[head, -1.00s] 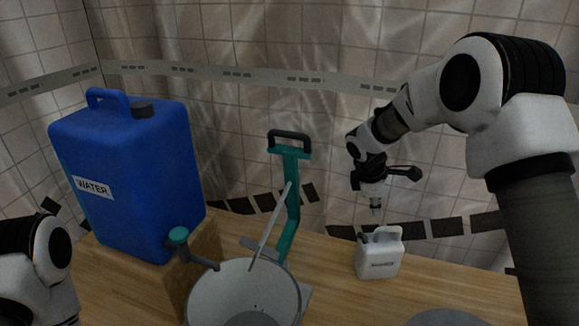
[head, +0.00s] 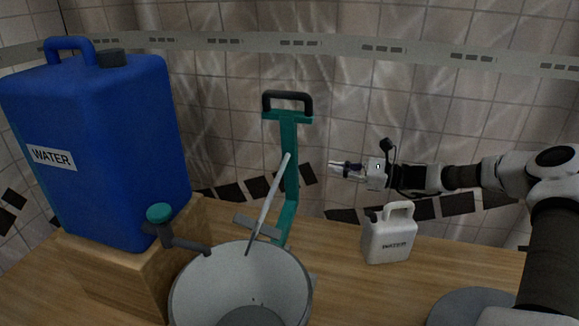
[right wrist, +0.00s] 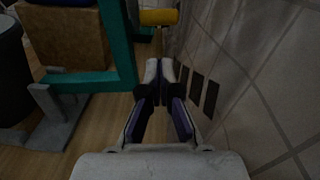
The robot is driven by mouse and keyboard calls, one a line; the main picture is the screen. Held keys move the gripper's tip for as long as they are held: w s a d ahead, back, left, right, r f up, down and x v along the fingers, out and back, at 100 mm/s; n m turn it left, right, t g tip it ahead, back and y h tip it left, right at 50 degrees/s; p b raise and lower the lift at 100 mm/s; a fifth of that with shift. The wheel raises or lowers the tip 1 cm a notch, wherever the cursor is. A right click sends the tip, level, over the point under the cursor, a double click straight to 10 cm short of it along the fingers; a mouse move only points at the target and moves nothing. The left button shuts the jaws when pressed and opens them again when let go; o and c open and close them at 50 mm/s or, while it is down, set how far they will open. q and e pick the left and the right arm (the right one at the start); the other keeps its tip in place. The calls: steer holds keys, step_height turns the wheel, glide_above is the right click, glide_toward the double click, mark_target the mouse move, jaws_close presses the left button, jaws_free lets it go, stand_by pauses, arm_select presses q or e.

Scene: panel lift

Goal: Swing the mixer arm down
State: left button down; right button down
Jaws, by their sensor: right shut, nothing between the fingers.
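The mixer arm (head: 288,175) is a teal upright with a black handle (head: 287,101) on top, standing behind the mixing bowl (head: 240,285). A pale rod (head: 268,203) slants from it down into the bowl. Teal parts of the mixer (right wrist: 121,50) also show at the left of the right wrist view. My right gripper (head: 336,170) is to the right of the teal arm, pointing left, apart from it in the picture. In the right wrist view its fingers (right wrist: 160,72) are together and empty. My left gripper is not in view.
A large blue water container (head: 110,140) stands on a wooden block (head: 120,275) at the left, beside a green-knobbed tap (head: 160,214). A small white jug (head: 390,240) is on the table below my right gripper. The tiled wall (head: 400,100) is close behind.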

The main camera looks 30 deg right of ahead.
steer(key=b+x, duration=0.2)
steer(key=x, duration=0.8)
steer(key=shift+b, duration=0.35)
